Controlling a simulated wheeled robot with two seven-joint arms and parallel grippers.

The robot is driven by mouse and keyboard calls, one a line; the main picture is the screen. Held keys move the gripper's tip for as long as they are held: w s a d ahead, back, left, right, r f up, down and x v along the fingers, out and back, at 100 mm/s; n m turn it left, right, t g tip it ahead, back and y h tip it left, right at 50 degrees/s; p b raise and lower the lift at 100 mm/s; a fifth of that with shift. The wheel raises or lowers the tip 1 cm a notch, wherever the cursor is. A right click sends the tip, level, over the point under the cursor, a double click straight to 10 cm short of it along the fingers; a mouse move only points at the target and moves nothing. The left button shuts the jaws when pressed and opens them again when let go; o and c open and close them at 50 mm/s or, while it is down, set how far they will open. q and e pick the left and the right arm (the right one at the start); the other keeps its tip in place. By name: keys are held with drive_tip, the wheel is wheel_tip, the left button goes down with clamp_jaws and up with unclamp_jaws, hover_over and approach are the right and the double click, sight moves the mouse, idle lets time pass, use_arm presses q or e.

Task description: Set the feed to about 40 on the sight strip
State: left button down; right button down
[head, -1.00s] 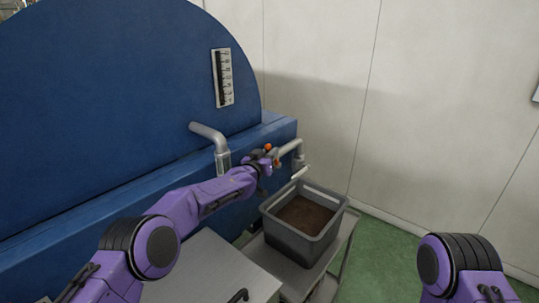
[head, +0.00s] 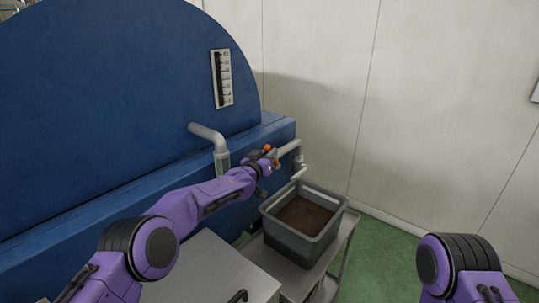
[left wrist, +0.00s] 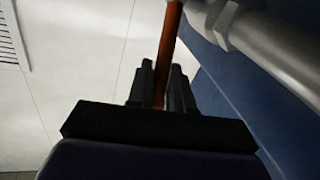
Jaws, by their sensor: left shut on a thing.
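The sight strip (head: 222,78) is a narrow white scale with a dark column, fixed upright on the blue machine face; its figures are too small to read. My left gripper (head: 269,160) is at the grey pipe fitting to the right of the machine, beside an orange-tipped handle (head: 267,148). In the left wrist view its two dark fingers (left wrist: 161,88) are closed around the orange-brown handle rod (left wrist: 168,45), which rises between them. My right arm shows only in part at the bottom right; its gripper is out of view.
A grey pipe (head: 291,148) runs past the gripper and bends down at the right. Below it a grey bin (head: 291,240) of brown material stands on a metal cart (head: 345,240). A pale bench top (head: 215,270) is nearer. Green floor at the right is clear.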

use_arm(q)
drive_tip(key=shift+a+f, duration=0.1)
drive_tip(key=shift+f, duration=0.3)
drive_tip(key=c, duration=1.1)
unclamp_jaws()
drive_tip(key=shift+w+a, duration=0.15)
drive_tip(key=shift+a, duration=0.05)
drive_tip(key=shift+s+d+r, duration=0.15)
drive_tip(key=shift+s+d, duration=0.05)
drive_tip(key=shift+s, duration=0.05)
drive_tip(key=b+v, duration=0.3)
drive_tip(key=v, duration=0.7)
drive_tip(key=shift+a+b, duration=0.3)
drive_tip(key=shift+b, duration=0.1)
